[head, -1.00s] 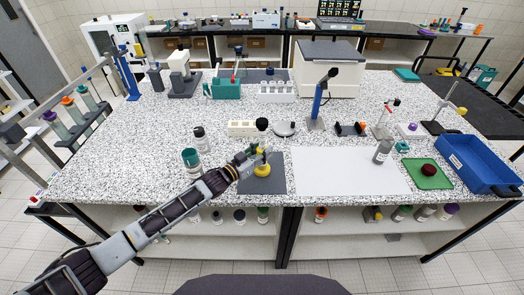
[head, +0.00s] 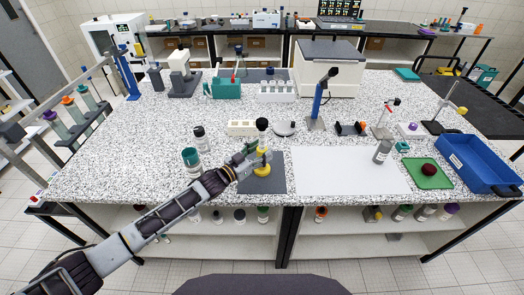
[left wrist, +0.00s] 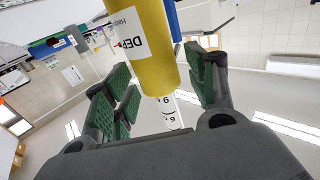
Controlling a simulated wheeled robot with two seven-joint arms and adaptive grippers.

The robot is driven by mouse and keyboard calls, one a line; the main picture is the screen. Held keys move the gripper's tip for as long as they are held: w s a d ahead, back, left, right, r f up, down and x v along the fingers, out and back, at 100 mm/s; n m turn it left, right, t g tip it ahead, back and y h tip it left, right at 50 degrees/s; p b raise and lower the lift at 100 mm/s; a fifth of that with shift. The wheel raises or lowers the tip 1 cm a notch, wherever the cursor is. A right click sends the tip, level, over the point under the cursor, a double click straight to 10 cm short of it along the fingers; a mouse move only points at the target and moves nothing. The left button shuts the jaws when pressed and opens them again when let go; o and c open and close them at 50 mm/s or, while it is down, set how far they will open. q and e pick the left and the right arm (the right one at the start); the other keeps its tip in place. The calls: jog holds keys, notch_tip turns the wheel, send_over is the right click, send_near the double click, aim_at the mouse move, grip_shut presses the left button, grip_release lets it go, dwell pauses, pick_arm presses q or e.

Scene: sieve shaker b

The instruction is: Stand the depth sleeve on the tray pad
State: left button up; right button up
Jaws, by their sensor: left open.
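The depth sleeve is a yellow cylinder with a white label (left wrist: 146,45) in the left wrist view, between the open green-padded fingers of my left gripper (left wrist: 160,80). In the head view the sleeve (head: 262,169) shows as yellow parts at the grey mat (head: 270,184), partly hidden by my left gripper (head: 262,157). A white scaled stem (left wrist: 171,112) shows beyond the sleeve; I cannot tell whether the sleeve is around it. A green tray (head: 438,182) with a dark red round pad (head: 428,169) lies at the right. My right gripper is not in view.
A white sheet (head: 340,172) lies right of the grey mat. A grey bottle (head: 382,152) stands at its right edge.

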pick_arm(q)
jog(key=b+v, duration=0.1)
jog(key=v, duration=1)
